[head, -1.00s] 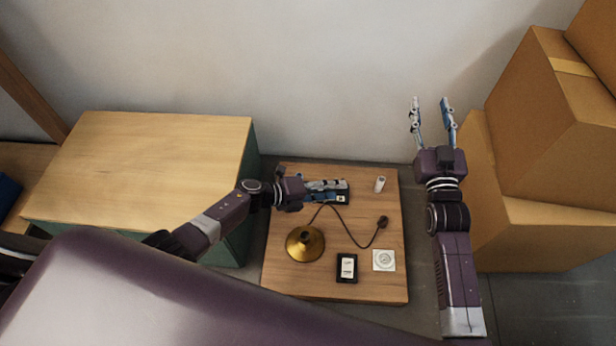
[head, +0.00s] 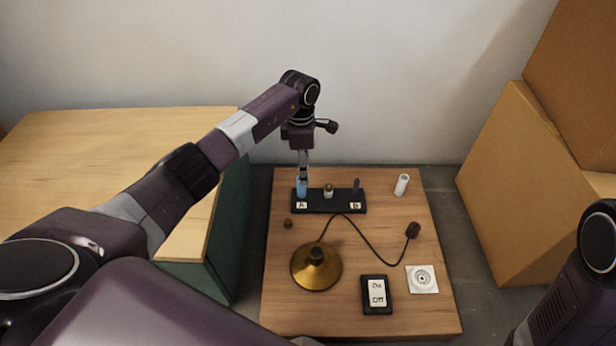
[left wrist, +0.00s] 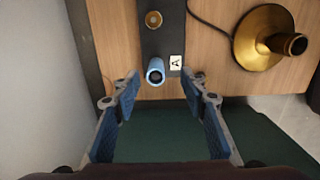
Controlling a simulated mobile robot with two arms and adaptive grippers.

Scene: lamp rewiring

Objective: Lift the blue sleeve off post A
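The blue sleeve (head: 301,188) stands upright at the left end of a black rack (head: 340,207), behind the label A. In the left wrist view the blue sleeve (left wrist: 155,72) shows its open top, close to the label A (left wrist: 175,62). My left gripper (head: 304,174) points down over the sleeve. In the left wrist view its two blue-padded fingers (left wrist: 160,80) are apart, with the sleeve in line with the gap near the fingertips. I cannot tell whether the tips are level with the sleeve. My right gripper is out of view.
The rack also holds a middle post with a brass-topped piece (head: 328,191) and a dark post (head: 356,187) at right. A brass lamp base (head: 316,267) with a cord, a switch (head: 377,294), a socket plate (head: 422,279) and a white cylinder (head: 402,185) share the table.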

